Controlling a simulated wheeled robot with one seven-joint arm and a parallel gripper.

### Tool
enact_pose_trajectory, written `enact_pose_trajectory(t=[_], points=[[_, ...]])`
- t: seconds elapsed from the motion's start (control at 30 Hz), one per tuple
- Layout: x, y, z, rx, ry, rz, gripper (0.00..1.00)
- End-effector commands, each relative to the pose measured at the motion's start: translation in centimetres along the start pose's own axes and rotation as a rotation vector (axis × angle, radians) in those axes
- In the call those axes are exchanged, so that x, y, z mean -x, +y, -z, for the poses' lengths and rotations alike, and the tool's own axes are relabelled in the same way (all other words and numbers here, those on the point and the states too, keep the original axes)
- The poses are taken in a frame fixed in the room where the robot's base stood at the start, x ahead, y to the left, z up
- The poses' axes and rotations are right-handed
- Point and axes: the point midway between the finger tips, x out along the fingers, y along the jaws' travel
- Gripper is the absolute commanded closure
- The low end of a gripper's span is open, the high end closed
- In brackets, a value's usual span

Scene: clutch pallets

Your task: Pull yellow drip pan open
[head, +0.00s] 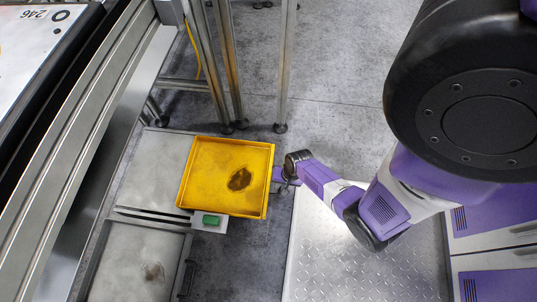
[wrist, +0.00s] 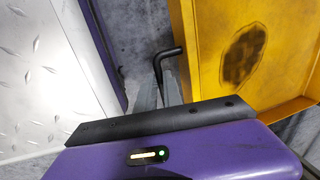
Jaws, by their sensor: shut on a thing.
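The yellow drip pan (head: 228,152) is a shallow square tray with a dark oily stain, sitting over the grey floor beside the machine frame. It also fills the upper right of the wrist view (wrist: 209,60). Its black bent handle (wrist: 170,52) stands at the pan's near side in the wrist view. My gripper (head: 280,178) is at the pan's right edge in the head view. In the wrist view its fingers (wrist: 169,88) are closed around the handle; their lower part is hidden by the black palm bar.
A bare grey pan (head: 152,170) lies left of the yellow one. Another grey pan (head: 125,255) with a stain is in front, with a black handle (head: 187,278). A green-marked block (head: 211,220) is at the yellow pan's front edge. Metal legs (head: 225,65) stand behind.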

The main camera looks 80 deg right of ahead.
Motion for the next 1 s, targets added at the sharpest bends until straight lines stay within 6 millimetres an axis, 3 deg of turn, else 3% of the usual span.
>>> enact_pose_trajectory(t=[0.13, 0.5, 0.53, 0.6, 0.63, 1.0], points=[[0.17, 0.92, -0.06, -0.001, -0.001, -0.001, 1.00], [0.14, 1.08, -0.05, -0.001, -0.001, -0.001, 1.00], [0.14, 1.08, -0.05, -0.001, -0.001, -0.001, 0.83], [0.14, 1.07, -0.05, -0.001, -0.001, -0.001, 0.70], [0.14, 1.06, -0.05, -0.001, -0.001, -0.001, 0.67], [0.77, 0.98, 0.01, 0.000, 0.000, 0.000, 0.67]])
